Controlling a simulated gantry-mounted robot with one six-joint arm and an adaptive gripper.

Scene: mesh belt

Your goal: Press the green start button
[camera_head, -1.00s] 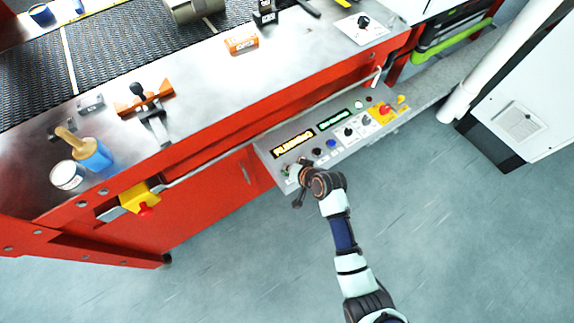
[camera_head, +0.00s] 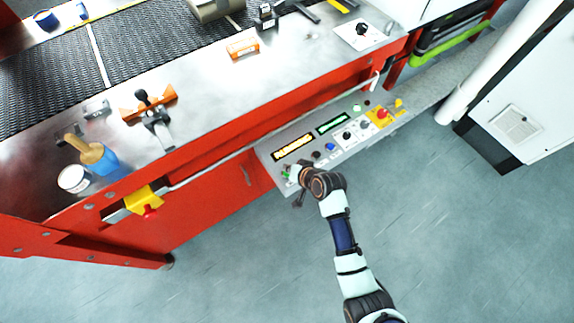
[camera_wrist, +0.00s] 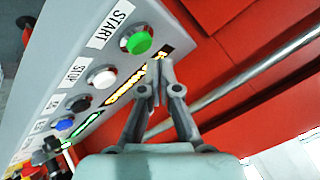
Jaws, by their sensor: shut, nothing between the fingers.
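The green start button (camera_wrist: 138,42) sits in a metal ring beside a START label (camera_wrist: 110,24) in the wrist view. In the head view it is a small bright green spot (camera_head: 287,175) at the panel's left end. My gripper (camera_wrist: 160,65) is shut and empty. In the wrist view its fingertips lie just right of and below the button, over the end of a lit display, with a visible gap in the picture. In the head view my gripper (camera_head: 294,171) is close to the panel's left end; contact with the button cannot be told.
The control panel (camera_head: 347,152) also carries a white STOP button (camera_wrist: 101,77), a blue button (camera_wrist: 64,123), and a red emergency knob (camera_head: 382,114) on yellow. A metal rail (camera_wrist: 245,80) runs along the red machine front. The floor (camera_head: 240,270) is clear.

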